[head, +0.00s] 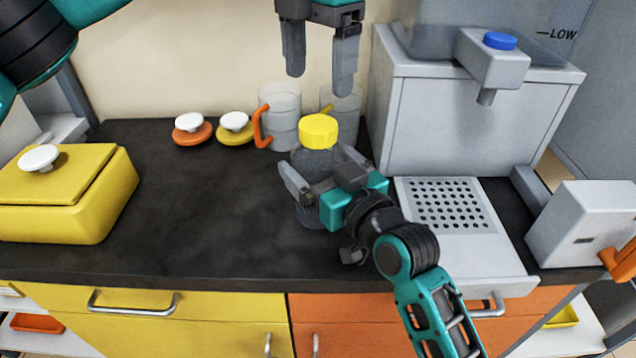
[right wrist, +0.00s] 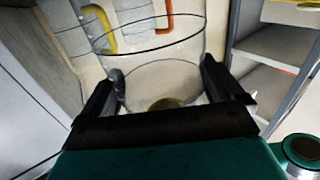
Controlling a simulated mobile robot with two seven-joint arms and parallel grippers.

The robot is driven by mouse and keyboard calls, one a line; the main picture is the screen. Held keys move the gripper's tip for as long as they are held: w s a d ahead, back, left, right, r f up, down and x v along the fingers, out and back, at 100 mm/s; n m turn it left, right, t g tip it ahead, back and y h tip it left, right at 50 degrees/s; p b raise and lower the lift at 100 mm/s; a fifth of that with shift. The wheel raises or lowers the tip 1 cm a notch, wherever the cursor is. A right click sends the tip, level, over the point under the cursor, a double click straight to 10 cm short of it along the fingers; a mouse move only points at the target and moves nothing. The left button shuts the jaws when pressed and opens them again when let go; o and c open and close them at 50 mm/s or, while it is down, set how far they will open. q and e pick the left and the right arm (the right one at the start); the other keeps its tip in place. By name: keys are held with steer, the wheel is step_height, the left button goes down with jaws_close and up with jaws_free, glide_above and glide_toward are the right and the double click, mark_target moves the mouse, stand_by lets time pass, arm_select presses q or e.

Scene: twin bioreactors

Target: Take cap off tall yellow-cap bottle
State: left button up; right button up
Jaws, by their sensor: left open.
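The tall bottle (head: 308,217) has a clear body and stands upright on the dark counter. Its yellow cap (head: 318,131) is on top. My right gripper (head: 312,157) has its fingers on both sides of the bottle's body, below the cap, and looks shut on it. In the right wrist view the clear bottle wall (right wrist: 160,75) spans between the two fingers. My left gripper (head: 318,80) is open and empty, pointing down above the cap and apart from it. Part of the bottle's body is hidden behind my right gripper.
Two clear mugs, one with an orange handle (head: 260,124), stand behind the bottle. Orange (head: 193,135) and yellow (head: 236,136) lids with white knobs lie left of them. A yellow box (head: 60,205) is at left. A grey dispenser (head: 470,120) stands right. The counter's left middle is clear.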

mark_target(318, 123)
steer(key=c, duration=1.4)
arm_select(q)
steer(key=m, duration=0.5)
steer(key=shift+m, duration=0.3)
steer(key=m, duration=1)
steer(key=shift+m, duration=0.4)
steer(key=m, duration=1)
steer(key=shift+m, duration=0.3)
steer(key=m, duration=0.4)
steer(key=shift+f+m, duration=0.3)
steer(key=shift+f, duration=3.7)
